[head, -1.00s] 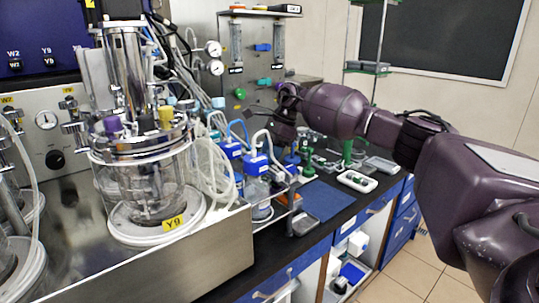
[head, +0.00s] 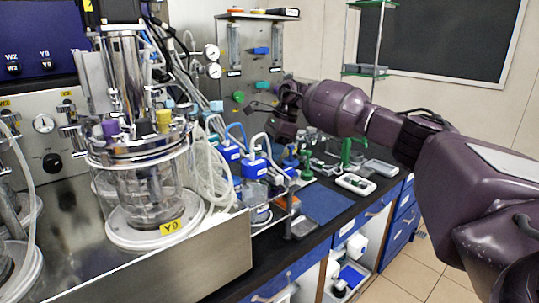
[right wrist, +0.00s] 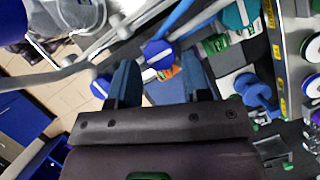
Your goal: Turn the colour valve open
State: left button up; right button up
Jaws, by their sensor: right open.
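Coloured valve handles sit on the grey gas panel (head: 253,70) in the head view: a blue one (head: 261,50), a teal one (head: 263,84) and a green one (head: 238,97). I cannot tell which of them is the colour valve. My right gripper (head: 259,108) is in front of the panel's lower part, just below the teal and green handles. In the right wrist view it (right wrist: 160,68) is open, with nothing clearly held between its dark blue fingers. A teal handle (right wrist: 236,15) and a blue knob (right wrist: 258,92) show to the right of the fingers there. My left gripper is not in view.
A glass bioreactor vessel (head: 145,185) with steel fittings stands at the left. Blue-capped bottles (head: 255,168) and looping clear tubes (head: 208,165) crowd the space below my right gripper. A blue mat (head: 322,203) lies bare on the black bench.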

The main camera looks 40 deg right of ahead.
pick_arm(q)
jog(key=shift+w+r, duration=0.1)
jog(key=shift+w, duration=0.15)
pick_arm(e)
jog(key=v, duration=0.9)
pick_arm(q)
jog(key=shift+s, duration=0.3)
